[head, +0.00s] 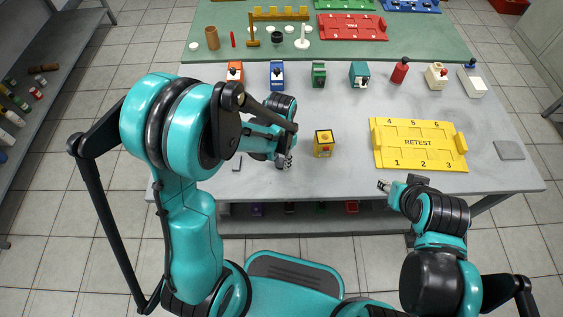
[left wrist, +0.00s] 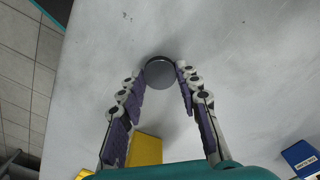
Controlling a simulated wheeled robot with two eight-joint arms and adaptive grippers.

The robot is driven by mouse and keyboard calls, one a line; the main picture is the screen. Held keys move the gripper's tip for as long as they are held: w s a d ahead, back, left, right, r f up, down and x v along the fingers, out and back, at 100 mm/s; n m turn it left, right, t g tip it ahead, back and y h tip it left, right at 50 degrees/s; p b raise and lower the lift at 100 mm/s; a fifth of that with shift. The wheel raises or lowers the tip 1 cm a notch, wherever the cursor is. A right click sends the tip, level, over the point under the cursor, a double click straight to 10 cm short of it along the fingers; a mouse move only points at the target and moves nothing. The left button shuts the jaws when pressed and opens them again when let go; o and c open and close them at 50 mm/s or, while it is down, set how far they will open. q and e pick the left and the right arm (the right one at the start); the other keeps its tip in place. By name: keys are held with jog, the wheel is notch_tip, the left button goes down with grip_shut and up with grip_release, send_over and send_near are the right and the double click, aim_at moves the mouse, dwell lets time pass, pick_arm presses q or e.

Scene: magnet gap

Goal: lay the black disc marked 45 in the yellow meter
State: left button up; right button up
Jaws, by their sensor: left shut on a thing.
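A black disc (left wrist: 160,72) sits between the fingertips of my left gripper (left wrist: 161,76) in the left wrist view. The gripper is shut on it. Its face looks plain dark grey there, and I cannot read a 45. In the head view my left gripper (head: 284,162) is low over the front of the table, left of the yellow meter (head: 323,144). The meter is a small yellow block with a dark top, upright and apart from the gripper. My right gripper (head: 384,187) is near the table's front edge, too small to judge its opening.
A yellow RETEST tray (head: 419,166) lies right of the meter, with a grey plate (head: 509,150) beyond it. Orange (head: 235,72), blue (head: 277,75), green (head: 319,74) and teal (head: 359,74) devices stand behind. A small dark piece (head: 237,163) lies left of my left gripper.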

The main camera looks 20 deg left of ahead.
pick_arm(q)
jog(key=shift+r+p, duration=1.85)
jog(key=shift+r, duration=0.7)
pick_arm(e)
notch_tip(320, 180, up, 4)
jog(key=shift+f, duration=0.15)
